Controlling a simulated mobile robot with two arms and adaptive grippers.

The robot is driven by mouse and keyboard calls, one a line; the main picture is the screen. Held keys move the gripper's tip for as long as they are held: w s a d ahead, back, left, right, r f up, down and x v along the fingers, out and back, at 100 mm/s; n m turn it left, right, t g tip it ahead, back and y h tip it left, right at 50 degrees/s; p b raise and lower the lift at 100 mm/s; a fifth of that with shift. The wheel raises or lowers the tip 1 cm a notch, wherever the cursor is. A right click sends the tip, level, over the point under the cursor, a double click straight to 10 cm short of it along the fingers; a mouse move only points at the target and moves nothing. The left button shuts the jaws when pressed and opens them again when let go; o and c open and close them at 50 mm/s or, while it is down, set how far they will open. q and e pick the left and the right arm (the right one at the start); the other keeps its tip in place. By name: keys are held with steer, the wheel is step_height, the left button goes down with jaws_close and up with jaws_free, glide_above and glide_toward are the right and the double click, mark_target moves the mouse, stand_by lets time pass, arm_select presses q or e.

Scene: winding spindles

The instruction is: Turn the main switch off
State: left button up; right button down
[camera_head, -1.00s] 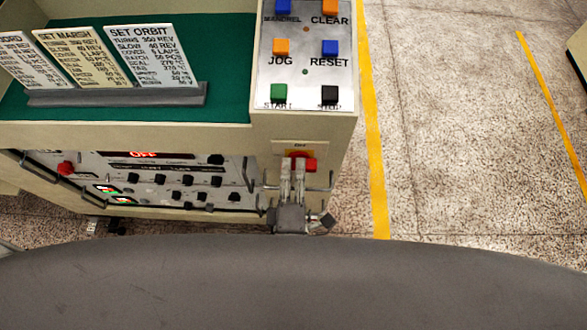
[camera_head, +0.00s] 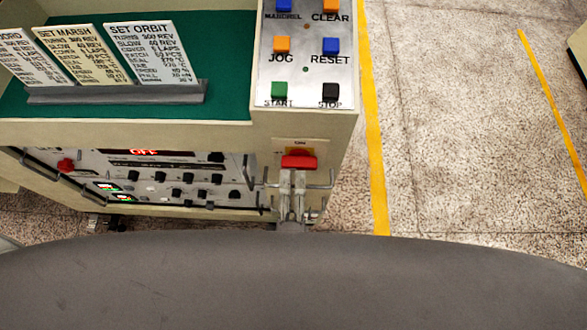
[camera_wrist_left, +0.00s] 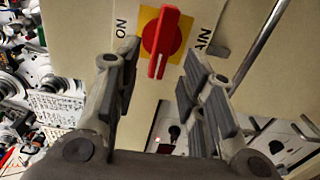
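The main switch is a red rotary handle (camera_head: 299,162) on a yellow plate, on the front of the cream cabinet below the button panel. The handle lies crosswise, with the ON label above it. In the left wrist view the red handle (camera_wrist_left: 163,42) stands just beyond and between the fingertips, with ON to its left and a partly hidden MAIN label to its right. A white mark shows near its lower end there. My left gripper (camera_head: 292,178) is open and empty, apart from the handle. It also shows in the left wrist view (camera_wrist_left: 160,68). My right gripper is out of view.
The button panel (camera_head: 306,68) is above the switch. Bar handles flank the control front (camera_head: 150,180), whose display reads OFF in red. Cards (camera_head: 148,52) stand on the green top. Open floor (camera_head: 460,130) lies to the right, past a yellow line.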

arm_select(q)
steer(key=shift+s, duration=1.75)
steer(key=s+a+f+m+g+h, duration=0.2)
steer(key=f+m+g, duration=0.35)
steer(key=f, duration=0.85)
steer(key=s+a+f+m+g+h, duration=0.1)
steer(key=f+m+g+h, duration=0.15)
steer(key=f+m, duration=0.95)
steer(key=s+a+f+m+g+y, duration=0.3)
steer(key=s+a+f+g, duration=0.6)
steer(key=s+a+f, duration=0.7)
steer(key=a+f+y, duration=0.1)
steer(key=a+f, duration=0.2)
steer(key=shift+s+a+f, duration=0.15)
steer(key=shift+s+f, duration=0.2)
steer(key=shift+y, duration=0.25)
